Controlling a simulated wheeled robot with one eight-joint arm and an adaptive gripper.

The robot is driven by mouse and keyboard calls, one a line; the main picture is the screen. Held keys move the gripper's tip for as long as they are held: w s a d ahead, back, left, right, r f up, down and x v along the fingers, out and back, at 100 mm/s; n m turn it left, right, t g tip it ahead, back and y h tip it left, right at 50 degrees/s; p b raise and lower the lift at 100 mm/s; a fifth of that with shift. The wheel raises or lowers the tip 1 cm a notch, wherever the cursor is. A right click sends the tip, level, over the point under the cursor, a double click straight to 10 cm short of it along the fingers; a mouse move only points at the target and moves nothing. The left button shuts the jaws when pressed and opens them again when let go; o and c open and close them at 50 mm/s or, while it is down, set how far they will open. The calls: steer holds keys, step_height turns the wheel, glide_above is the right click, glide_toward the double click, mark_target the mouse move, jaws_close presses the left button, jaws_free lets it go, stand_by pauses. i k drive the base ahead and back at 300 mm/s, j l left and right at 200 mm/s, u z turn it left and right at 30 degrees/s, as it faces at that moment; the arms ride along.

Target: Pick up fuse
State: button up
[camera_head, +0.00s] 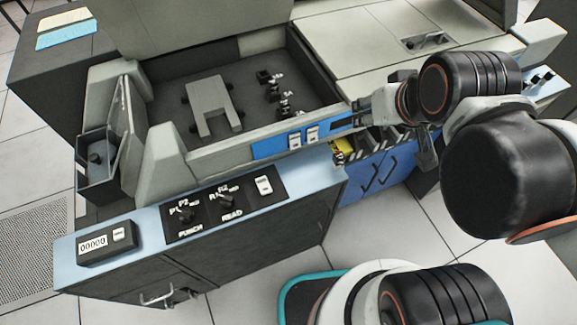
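I cannot pick out a fuse with certainty. A small yellow piece (342,148) shows at the machine's front edge, just left of and below my gripper, partly covered. Whether it is the fuse is unclear. My gripper (395,138) is at the front of the machine, over the top of the blue front panel (372,175). Dark finger-like parts show there against dark slots, so their gap and anything between them are hard to make out.
The grey machine has an open dark bay (165,100) with a grey bracket (212,106). A control panel (225,207) with knobs and a counter box (106,242) are in front. Punch cards (66,33) lie at the back left.

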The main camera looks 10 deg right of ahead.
mark_target(536, 78)
steer(key=u, duration=0.25)
steer(key=l+u, duration=0.85)
steer(key=k+l, duration=0.1)
steer(key=l, duration=0.35)
steer(key=l+u, duration=0.15)
steer(key=l, duration=0.25)
steer(key=k+l, duration=0.15)
steer(key=l, duration=0.3)
steer(key=k+l+u, duration=0.1)
steer(key=l, duration=0.3)
steer(key=k+l+u, duration=0.1)
steer(key=l, duration=0.3)
steer(key=k+l, duration=0.15)
steer(key=l, duration=0.25)
steer(key=k+l+u, duration=0.1)
steer(key=l, duration=0.35)
steer(key=k+l, duration=0.15)
steer(key=l, duration=0.2)
steer(key=k+l, duration=0.1)
steer(key=l, duration=0.3)
steer(key=k+l, duration=0.15)
steer(key=l, duration=0.2)
steer(key=k+l, duration=0.1)
steer(key=l, duration=0.3)
